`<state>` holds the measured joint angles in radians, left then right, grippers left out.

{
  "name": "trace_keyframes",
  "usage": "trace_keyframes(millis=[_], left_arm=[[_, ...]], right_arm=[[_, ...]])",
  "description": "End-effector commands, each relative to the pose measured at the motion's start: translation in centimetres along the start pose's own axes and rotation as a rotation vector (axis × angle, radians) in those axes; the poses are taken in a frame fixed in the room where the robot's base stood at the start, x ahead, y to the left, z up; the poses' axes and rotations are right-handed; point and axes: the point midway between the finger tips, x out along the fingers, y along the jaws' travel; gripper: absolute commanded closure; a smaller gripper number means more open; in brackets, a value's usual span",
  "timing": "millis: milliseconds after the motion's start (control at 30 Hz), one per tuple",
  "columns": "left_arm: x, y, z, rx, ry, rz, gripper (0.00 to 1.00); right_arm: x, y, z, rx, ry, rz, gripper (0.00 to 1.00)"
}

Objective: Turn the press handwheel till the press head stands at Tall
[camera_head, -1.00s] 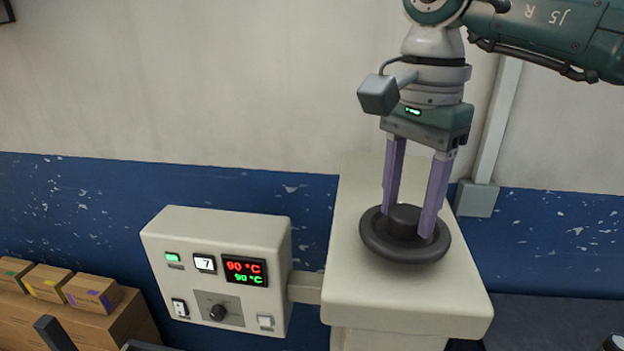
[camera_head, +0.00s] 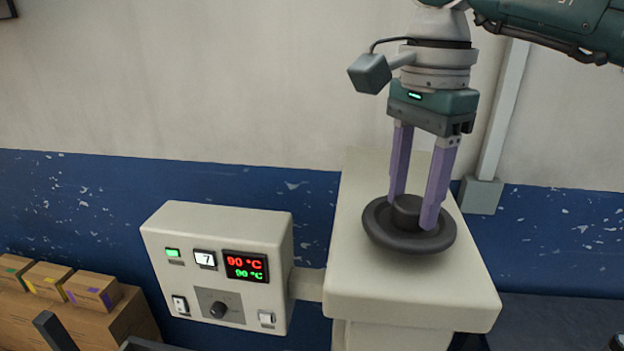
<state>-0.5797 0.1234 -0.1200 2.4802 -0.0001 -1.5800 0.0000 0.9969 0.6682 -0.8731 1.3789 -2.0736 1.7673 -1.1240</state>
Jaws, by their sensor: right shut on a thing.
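The press handwheel (camera_head: 385,235) is a dark round wheel with a raised hub (camera_head: 407,208). It lies flat on top of the beige press housing (camera_head: 365,290). My right gripper (camera_head: 414,212) points down from above with its two purple fingers on either side of the hub, shut on it. The press head and any Tall mark are not in view. My left gripper is not in view.
A beige control box (camera_head: 215,262) stands left of the housing, with a display (camera_head: 245,266) reading 90 °C twice, a counter showing 7 and a dark knob. Small cardboard boxes (camera_head: 93,292) sit at the lower left. The wall is behind.

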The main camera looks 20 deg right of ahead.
Motion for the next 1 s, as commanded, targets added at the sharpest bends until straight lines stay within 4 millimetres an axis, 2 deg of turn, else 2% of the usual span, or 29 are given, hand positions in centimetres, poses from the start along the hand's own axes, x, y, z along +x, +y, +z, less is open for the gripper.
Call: trace_keyframes(millis=[33, 300, 1000], left_arm=[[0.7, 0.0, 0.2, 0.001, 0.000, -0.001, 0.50], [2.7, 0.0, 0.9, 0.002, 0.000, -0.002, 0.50], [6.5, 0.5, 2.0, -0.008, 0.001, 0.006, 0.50]], right_arm=[[0.3, 0.0, 0.0, 0.037, 0.001, 0.000, 1.00], [0.3, 0.0, 0.0, 0.288, 0.000, -0.001, 1.00], [0.1, 0.0, 0.0, 0.953, 0.000, 0.001, 1.00]])
